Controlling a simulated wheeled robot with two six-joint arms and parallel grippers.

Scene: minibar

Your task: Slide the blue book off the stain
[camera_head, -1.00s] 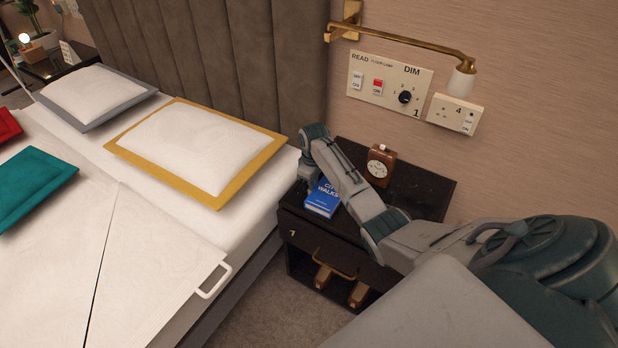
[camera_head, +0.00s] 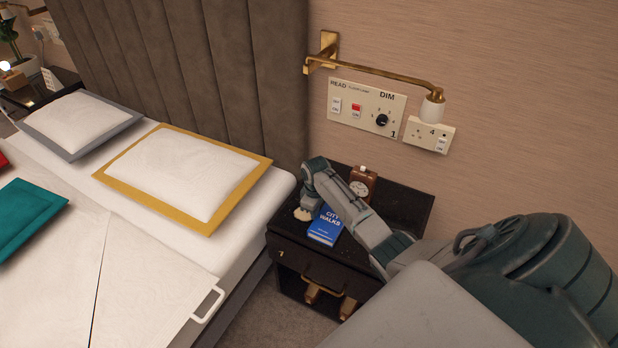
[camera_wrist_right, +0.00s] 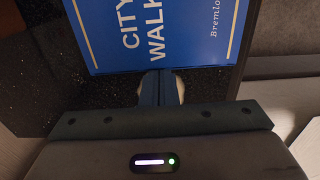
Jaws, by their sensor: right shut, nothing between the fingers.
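The blue book (camera_head: 326,226), titled City Walks, lies flat on the black nightstand (camera_head: 395,210). In the head view my right arm crosses over the nightstand and hides part of the book's right side. My left gripper is not in view.
The bed (camera_head: 235,230) is close on the left. A brass wall lamp (camera_head: 385,75) and switch panel (camera_head: 365,108) are above. The nightstand's right part is clear.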

